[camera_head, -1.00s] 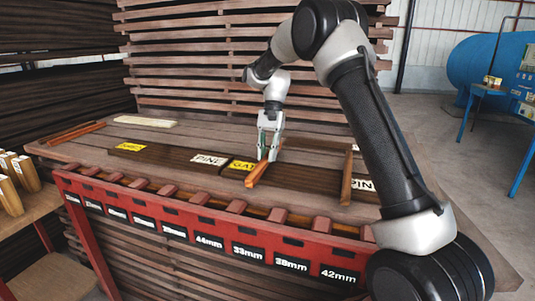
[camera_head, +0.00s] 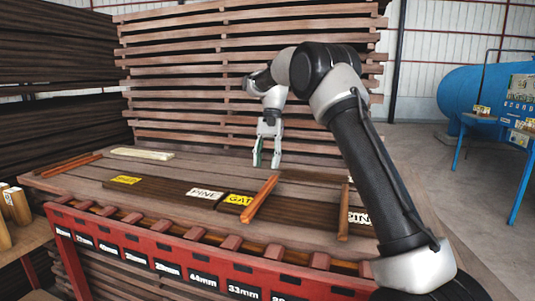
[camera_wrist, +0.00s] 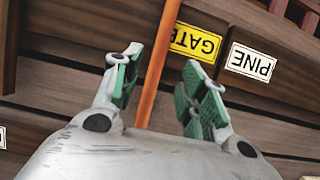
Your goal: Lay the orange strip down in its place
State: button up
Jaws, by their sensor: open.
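The orange strip (camera_head: 260,200) lies on the table across the dark boards, just right of the yellow GATE label (camera_head: 238,200). In the wrist view the strip (camera_wrist: 162,62) runs between my spread fingers, with the GATE label (camera_wrist: 196,42) and the white PINE label (camera_wrist: 250,62) to its right. My gripper (camera_head: 267,164) is open and empty, above and behind the far end of the strip, apart from it. Its green-padded fingers (camera_wrist: 158,72) stand on either side of the strip's line. The strip's near end in the wrist view is hidden by my gripper.
A brown strip (camera_head: 344,212) lies to the right, and orange strips (camera_head: 72,164) lie at the far left. A pale block (camera_head: 142,153) is at the back left. A red slotted rack (camera_head: 200,262) with millimetre labels lines the front edge. Stacked planks (camera_head: 200,80) rise behind the table.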

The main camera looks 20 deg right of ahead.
jog(key=s+d+r+n+t, duration=0.2)
jog(key=s+d+r, duration=0.3)
jog(key=s+r, duration=0.4)
jog(key=s+d+r+n+t+h, duration=0.1)
jog(key=s+d+r+t, duration=0.15)
jog(key=s, duration=0.85)
jog(key=s+d+f+n+t, duration=0.1)
jog(key=s+f, duration=0.3)
jog(key=s, duration=0.5)
jog(key=s+d+f+n+t+h, duration=0.1)
jog(key=s+d+f, duration=0.3)
jog(key=s, duration=0.5)
jog(key=shift+s+d+f+n+t, duration=0.15)
jog(key=shift+s+d+n+t, duration=0.2)
jog(key=shift+n+t, duration=0.5)
